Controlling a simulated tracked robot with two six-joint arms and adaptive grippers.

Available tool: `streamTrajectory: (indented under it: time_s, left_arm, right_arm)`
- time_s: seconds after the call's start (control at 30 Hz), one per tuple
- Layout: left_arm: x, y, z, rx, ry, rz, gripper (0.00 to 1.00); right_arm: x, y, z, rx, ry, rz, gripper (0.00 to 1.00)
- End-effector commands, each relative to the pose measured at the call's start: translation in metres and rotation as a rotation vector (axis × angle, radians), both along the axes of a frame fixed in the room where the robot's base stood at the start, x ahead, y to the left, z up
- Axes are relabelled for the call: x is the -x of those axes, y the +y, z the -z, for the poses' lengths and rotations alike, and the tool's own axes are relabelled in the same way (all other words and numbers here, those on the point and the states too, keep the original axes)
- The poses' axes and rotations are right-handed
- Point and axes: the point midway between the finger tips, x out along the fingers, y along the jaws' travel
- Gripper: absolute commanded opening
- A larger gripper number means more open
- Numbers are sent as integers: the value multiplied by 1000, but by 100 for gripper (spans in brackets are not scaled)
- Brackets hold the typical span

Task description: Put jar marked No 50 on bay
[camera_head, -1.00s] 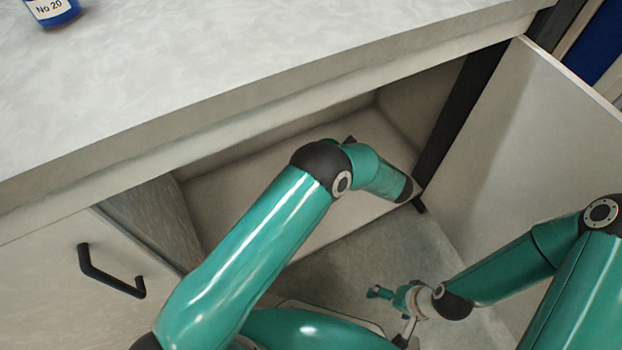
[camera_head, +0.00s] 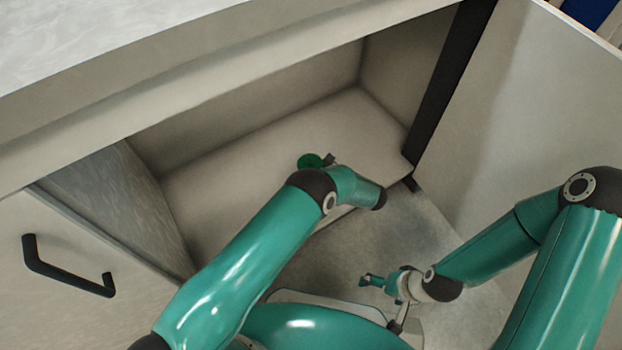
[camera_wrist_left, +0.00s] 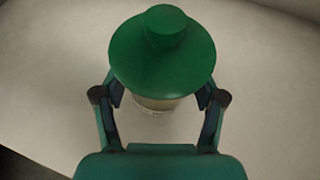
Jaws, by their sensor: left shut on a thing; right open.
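A jar with a round green lid and knob (camera_wrist_left: 162,50) stands between my left gripper's fingers in the left wrist view. My left gripper (camera_wrist_left: 160,97) is shut on it. Only a little of the pale body shows below the lid, and no number can be read. In the head view the green lid (camera_head: 310,161) shows above the pale cabinet floor, just past my left arm's wrist, which hides most of that gripper. My right gripper (camera_head: 374,282) is open and empty, low in front of the cabinet.
The cabinet floor (camera_head: 235,170) is otherwise bare where it shows. An open door (camera_head: 530,120) stands on the right. A front with a black handle (camera_head: 65,270) is at left. The countertop (camera_head: 90,45) overhangs the opening.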

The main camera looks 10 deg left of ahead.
Motion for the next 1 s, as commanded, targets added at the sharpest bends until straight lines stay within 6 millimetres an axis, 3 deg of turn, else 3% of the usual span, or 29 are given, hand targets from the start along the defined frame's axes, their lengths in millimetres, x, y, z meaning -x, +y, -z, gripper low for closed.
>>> streamTrajectory:
  time_s: [0.03, 0.13, 0.5, 0.53, 0.63, 0.67, 1.0]
  left_arm:
    - [0, 0, 13, -2, 1, 0, 21]
    - [0, 0, 25, -1, 0, 0, 21]
    - [0, -1, 27, -1, 0, 1, 21]
    - [0, -1, 28, -1, 1, 2, 75]
    - [0, -1, 28, 0, 2, 2, 92]
    - [0, -1, 28, 0, 2, 2, 95]
    - [0, -1, 26, 0, 0, 2, 95]
  right_arm:
    - [0, 0, 8, 0, 0, 0, 100]
    - [0, 0, 14, 0, 0, 0, 100]
    - [0, 0, 12, 0, 0, 0, 100]
    - [0, 0, 13, 0, 0, 0, 100]
    - [0, 0, 13, 0, 0, 0, 100]
    - [0, 0, 13, 0, 0, 0, 100]
    - [0, 0, 13, 0, 0, 0, 100]
